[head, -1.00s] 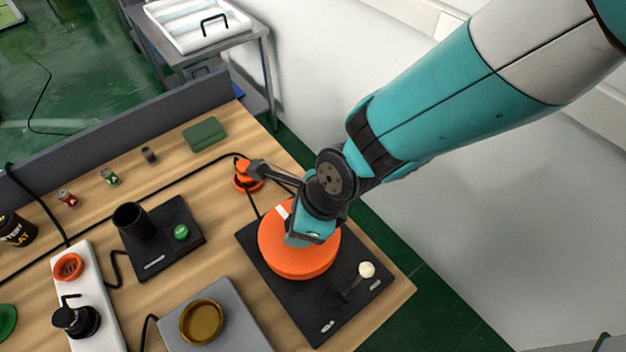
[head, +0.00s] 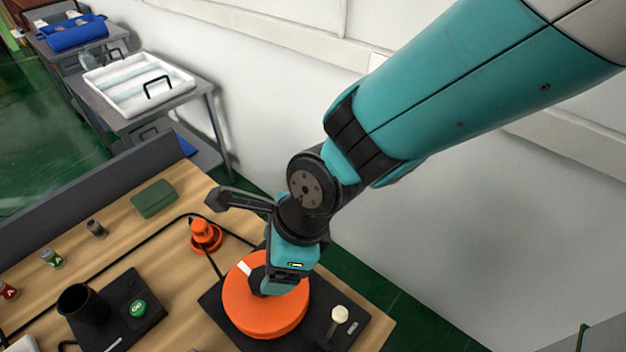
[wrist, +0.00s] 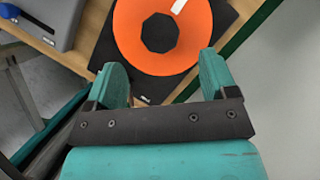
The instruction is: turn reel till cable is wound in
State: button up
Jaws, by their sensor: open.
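The orange reel (head: 256,312) lies flat on a black base plate (head: 218,303) near the table's right corner. It has a dark hub and a white mark on its top. A black cable (head: 213,264) runs from the reel side past an orange guide (head: 205,236). A lever with a cream knob (head: 340,314) stands on the plate right of the reel. My gripper (head: 275,293) is over the reel in the head view. In the wrist view my gripper (wrist: 166,85) has its fingers apart and empty, with the reel (wrist: 165,30) ahead of them.
A black cup (head: 82,302) and a green button (head: 138,308) sit on another black base at left. A green block (head: 154,198) and small cans lie further back. A grey barrier (head: 95,190) edges the table. A white tray (head: 138,84) stands on a side table behind.

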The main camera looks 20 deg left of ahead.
jog(key=v, duration=1)
jog(key=shift+r+b, duration=0.35)
jog(key=shift+b, duration=0.1)
